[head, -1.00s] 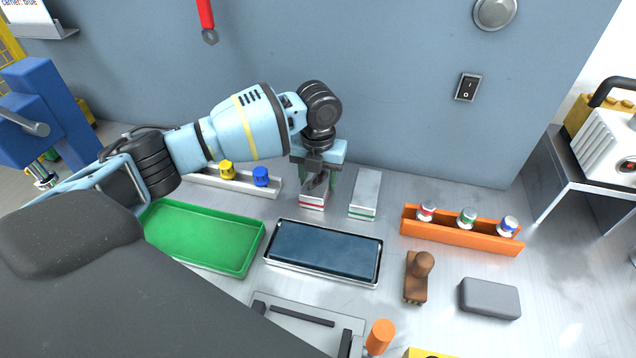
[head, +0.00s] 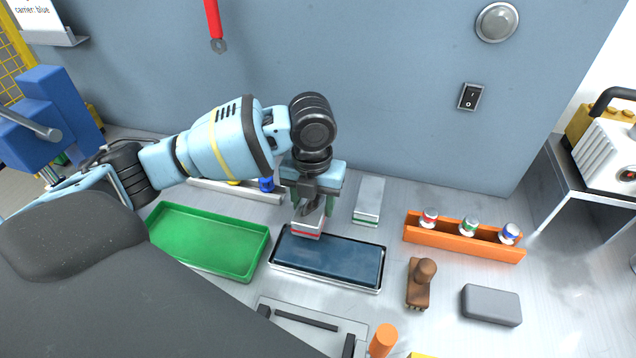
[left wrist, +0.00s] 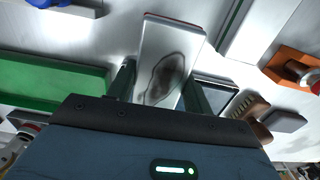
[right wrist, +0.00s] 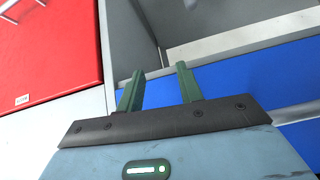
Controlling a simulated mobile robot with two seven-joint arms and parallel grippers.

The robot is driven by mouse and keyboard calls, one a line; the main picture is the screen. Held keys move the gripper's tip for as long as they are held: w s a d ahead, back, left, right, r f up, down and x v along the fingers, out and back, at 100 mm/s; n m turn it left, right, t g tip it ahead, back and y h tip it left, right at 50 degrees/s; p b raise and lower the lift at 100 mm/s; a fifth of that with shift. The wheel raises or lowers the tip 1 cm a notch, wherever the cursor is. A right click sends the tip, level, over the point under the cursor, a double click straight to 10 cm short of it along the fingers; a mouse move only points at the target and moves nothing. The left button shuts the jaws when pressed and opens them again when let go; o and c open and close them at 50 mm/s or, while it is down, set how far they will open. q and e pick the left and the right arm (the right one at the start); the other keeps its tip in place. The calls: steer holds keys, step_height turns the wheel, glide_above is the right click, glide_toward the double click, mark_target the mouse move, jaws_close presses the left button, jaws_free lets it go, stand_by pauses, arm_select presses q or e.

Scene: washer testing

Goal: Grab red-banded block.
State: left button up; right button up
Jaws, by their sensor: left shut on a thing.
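The red-banded block (head: 308,227) is a pale metal block with a red stripe near its lower front edge. My left gripper (head: 314,207) is shut on it from above. The block is in front of the back-left edge of the dark blue pad (head: 335,260) in the head view and looks raised. In the left wrist view the block (left wrist: 175,45) sits between the two green fingers (left wrist: 158,90), with a dark smudge on its face. In the right wrist view my right gripper (right wrist: 158,75) is open and empty.
A similar green-banded block (head: 369,197) stands just right of my left gripper. A green tray (head: 205,240) is at left.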

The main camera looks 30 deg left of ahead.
arm_select(q)
steer(key=s, duration=0.2)
steer(key=s+d, duration=0.1)
steer(key=s, duration=0.1)
steer(key=s+d, duration=0.1)
steer(key=s, duration=0.1)
steer(key=shift+s+r, duration=0.3)
steer(key=shift+r, duration=0.05)
